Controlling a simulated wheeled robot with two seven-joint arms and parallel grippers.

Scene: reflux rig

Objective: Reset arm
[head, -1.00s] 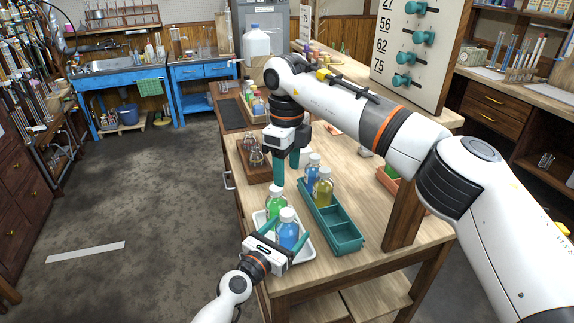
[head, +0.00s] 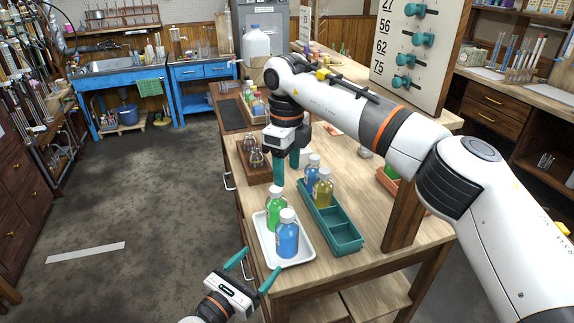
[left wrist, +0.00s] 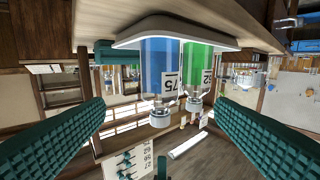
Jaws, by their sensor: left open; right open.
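My left gripper (head: 254,272) is open and empty, low beside the table's front left edge, apart from the white tray (head: 311,254). On the tray stand a green bottle (head: 275,211) and a blue bottle (head: 287,241), both upright with white caps. My right gripper (head: 287,170) points down above the table, behind the green bottle. It is open and empty.
A teal divided tray (head: 348,243) holds a yellow bottle (head: 323,187) and a blue bottle (head: 312,172) at its far end; its near compartments are empty. A wooden rack (head: 252,174) with glassware stands at the left. A numbered board (head: 420,50) with teal knobs rises behind.

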